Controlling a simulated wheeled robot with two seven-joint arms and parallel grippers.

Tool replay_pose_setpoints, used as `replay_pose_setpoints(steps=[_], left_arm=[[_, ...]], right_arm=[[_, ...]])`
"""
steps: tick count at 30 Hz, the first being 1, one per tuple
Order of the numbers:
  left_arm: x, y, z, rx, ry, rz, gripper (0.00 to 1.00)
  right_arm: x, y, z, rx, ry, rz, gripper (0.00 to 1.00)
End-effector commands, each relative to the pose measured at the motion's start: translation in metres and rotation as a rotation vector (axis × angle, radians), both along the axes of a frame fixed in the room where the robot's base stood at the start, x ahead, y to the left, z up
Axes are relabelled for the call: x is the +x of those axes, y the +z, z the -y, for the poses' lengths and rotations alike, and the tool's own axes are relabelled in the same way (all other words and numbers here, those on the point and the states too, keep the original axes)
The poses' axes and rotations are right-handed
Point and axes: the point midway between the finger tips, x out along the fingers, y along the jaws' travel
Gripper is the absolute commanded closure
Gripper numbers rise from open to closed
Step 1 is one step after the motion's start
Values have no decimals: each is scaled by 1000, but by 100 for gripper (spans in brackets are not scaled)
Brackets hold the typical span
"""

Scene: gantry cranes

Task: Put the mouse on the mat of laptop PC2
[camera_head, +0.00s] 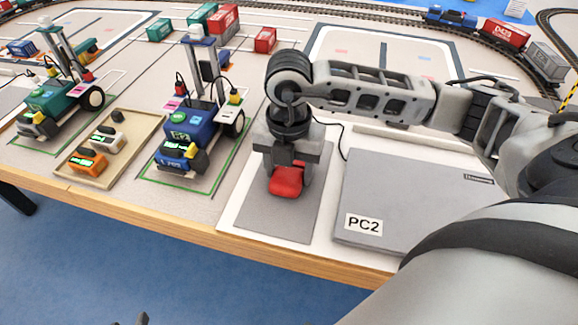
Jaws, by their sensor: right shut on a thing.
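The red mouse (286,184) is between the fingers of my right gripper (287,172), which points down and is shut on it. The mouse is over the grey mat (270,222) left of the closed grey laptop labelled PC2 (410,200). I cannot tell whether the mouse touches the mat. The fingers and wrist hide part of the mouse and the far part of the mat. At the bottom edge a small dark tip, likely of my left gripper (142,319), shows; its opening cannot be made out.
Train tracks and containers lie at the back. The table's front edge is near.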

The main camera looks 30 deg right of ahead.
Motion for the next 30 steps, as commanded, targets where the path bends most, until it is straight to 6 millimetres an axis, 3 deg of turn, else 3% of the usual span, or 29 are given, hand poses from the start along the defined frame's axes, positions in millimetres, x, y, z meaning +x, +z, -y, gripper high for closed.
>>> replay_pose_setpoints(steps=[1,3,15,30], left_arm=[[0,-1,0,1,0,1,64],[0,0,0,1,0,1,64],[0,5,0,0,-2,3,64],[-2,5,0,0,-1,-10,64]], right_arm=[[0,-1,0,0,0,0,40],[0,-1,0,0,0,0,24],[0,9,0,1,0,2,24],[1,105,0,0,1,4,24]])
